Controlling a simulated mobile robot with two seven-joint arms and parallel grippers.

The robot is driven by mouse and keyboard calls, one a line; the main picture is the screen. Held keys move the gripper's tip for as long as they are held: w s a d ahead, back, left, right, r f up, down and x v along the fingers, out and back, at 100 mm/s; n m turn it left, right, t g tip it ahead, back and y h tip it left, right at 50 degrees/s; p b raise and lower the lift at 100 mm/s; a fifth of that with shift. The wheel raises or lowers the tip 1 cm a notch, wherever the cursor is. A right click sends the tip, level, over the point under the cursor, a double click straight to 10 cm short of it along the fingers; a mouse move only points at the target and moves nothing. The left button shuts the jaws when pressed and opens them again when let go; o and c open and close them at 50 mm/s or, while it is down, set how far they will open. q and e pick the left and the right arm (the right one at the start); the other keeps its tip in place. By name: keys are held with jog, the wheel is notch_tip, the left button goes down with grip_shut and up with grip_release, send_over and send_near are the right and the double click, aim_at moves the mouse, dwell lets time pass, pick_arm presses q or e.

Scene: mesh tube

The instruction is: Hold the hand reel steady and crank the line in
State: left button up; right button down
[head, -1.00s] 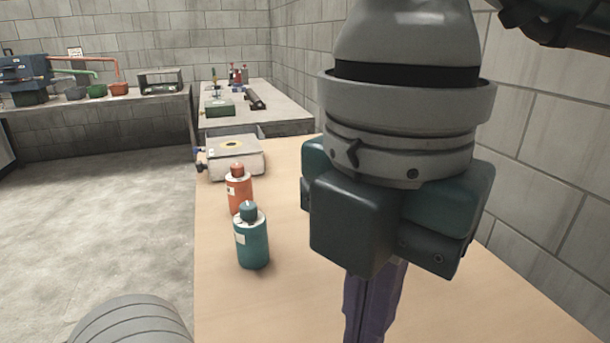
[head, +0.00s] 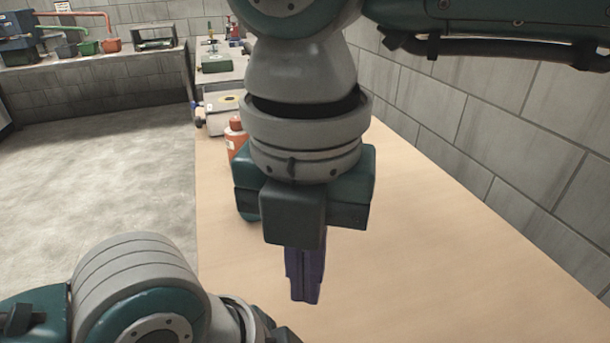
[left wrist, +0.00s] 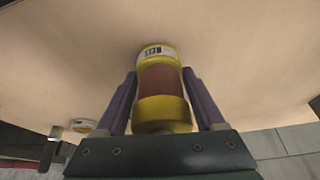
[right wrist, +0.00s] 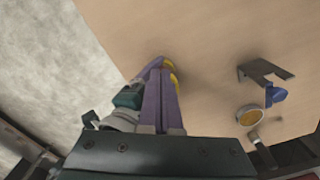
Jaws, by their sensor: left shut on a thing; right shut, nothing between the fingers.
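The hand reel (left wrist: 161,85), a yellow-ended cylinder with a reddish-brown middle and a small label, is between the purple fingers of my left gripper (left wrist: 160,95) in the left wrist view. My left gripper is shut on it, above the wooden table. In the right wrist view, part of something yellow (right wrist: 173,72), likely the reel, shows behind my right fingertips. My right gripper (head: 305,295) points down over the table, shut and empty. Its closed fingers also show in the right wrist view (right wrist: 162,95). I cannot make out a crank handle or whether those fingertips touch anything.
An orange bottle (head: 236,140) is partly behind my right gripper; a teal one is mostly hidden. A pale box-like device (head: 222,118) stands farther back. A grey bracket (right wrist: 265,73), a blue piece (right wrist: 275,95) and a yellow-rimmed disc (right wrist: 249,115) show too. The right tabletop (head: 450,250) is clear.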

jog(key=shift+f, duration=0.55)
jog(key=shift+s, duration=0.6)
dwell(0.6)
jog(key=shift+s+d, duration=0.2)
jog(key=shift+d, duration=0.6)
dwell(0.5)
jog(key=shift+w, duration=0.15)
notch_tip(320, 180, up, 6)
jog(key=shift+w+d, duration=0.2)
jog(key=shift+w, duration=0.05)
dwell(0.5)
